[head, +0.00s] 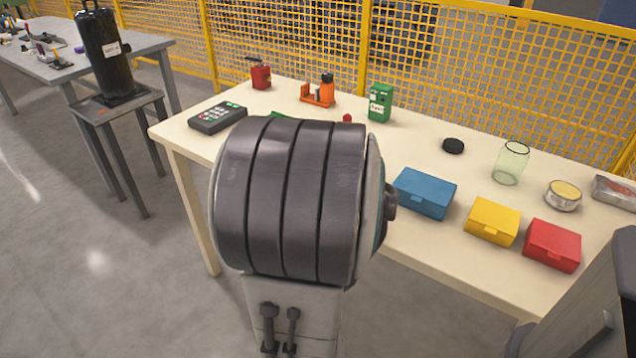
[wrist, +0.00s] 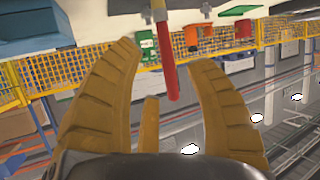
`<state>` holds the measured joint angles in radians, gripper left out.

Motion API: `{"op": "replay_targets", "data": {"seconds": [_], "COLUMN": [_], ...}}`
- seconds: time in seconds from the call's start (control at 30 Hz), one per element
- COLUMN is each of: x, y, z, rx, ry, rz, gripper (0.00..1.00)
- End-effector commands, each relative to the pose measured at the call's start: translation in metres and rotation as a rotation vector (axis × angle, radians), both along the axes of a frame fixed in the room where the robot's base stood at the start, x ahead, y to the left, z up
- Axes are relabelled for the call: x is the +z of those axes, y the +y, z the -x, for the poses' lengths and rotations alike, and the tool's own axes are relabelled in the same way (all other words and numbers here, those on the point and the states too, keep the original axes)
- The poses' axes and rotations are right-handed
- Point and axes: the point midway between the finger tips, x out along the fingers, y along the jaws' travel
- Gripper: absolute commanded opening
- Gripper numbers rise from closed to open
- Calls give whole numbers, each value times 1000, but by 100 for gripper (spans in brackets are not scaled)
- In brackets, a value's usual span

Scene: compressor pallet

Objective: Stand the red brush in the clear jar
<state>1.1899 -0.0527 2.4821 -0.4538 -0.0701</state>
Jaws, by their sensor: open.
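The clear jar (head: 510,163), greenish with a dark rim, stands upright and looks empty on the right part of the cream table (head: 420,148). The red brush (wrist: 167,62) shows in the wrist view as a long red handle, with a pale metal part at the picture's top edge. My gripper (wrist: 160,54) is open, its two tan fingers on either side of the handle with gaps visible. In the head view my arm hides the gripper and most or all of the brush. A small red bit shows beside the arm; I cannot tell whether it is the brush.
A black lid (head: 453,146) lies left of the jar, and an open tin (head: 563,195) stands right of it. Blue (head: 425,193), yellow (head: 492,221) and red (head: 552,245) boxes line the front. A green box (head: 380,103) stands behind. A yellow fence (head: 480,60) runs behind the table.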

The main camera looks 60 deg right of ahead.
Motion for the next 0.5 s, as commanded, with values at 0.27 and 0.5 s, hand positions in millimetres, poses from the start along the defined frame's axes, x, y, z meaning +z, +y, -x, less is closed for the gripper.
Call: {"op": "replay_targets", "data": {"seconds": [0.27, 0.5], "x": [-1, -20], "y": [9, 85], "z": [-7, -72], "rx": [25, 246], "ry": [6, 82], "rz": [-17, -171], "gripper": [50, 50]}}
